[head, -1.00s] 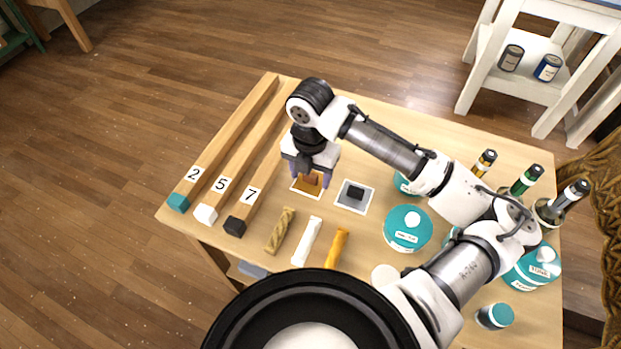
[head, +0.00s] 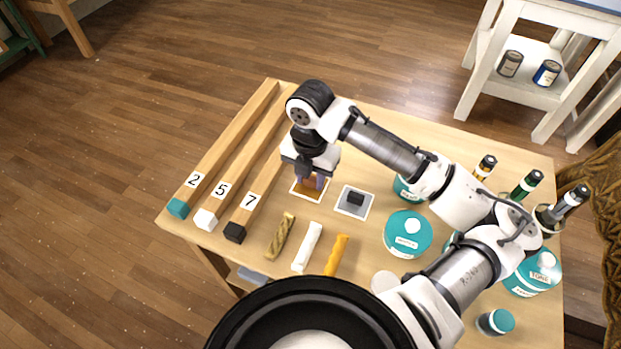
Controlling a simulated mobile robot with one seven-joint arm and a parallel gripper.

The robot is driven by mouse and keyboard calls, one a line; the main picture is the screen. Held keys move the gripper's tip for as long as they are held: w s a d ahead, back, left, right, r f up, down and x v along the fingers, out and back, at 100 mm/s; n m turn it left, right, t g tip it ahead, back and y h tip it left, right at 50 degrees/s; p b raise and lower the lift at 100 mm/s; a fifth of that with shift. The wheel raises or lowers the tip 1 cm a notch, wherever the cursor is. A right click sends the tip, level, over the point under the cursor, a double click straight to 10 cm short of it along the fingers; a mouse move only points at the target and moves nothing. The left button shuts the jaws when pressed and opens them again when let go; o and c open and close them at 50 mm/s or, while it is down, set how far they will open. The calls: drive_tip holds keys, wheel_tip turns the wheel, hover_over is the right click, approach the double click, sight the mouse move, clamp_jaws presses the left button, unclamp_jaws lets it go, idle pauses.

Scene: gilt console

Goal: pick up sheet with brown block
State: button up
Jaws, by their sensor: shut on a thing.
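The sheet (head: 309,194) is a small orange-brown square with a pale border, lying on the wooden table left of a grey sheet. My gripper (head: 311,184) points down over it. Its purple fingers are shut on the brown block, which is mostly hidden between them. The sheet appears to lie at table level under the fingers; I cannot tell whether it is raised at all.
Right of it lies the grey sheet with a black block (head: 355,198). Three long wooden bars (head: 222,150) numbered 2, 5 and 7 lie to the left. Gold, white (head: 307,247) and orange sticks lie in front. Teal tins (head: 408,234) and bottles stand to the right.

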sight(311, 178)
wheel_tip(311, 178, up, 19)
drive_tip(key=p, duration=0.1)
idle(0.3)
drive_tip(key=o, duration=0.3)
drive_tip(key=shift+c, duration=1.2)
drive_tip(key=shift+d, duration=0.1)
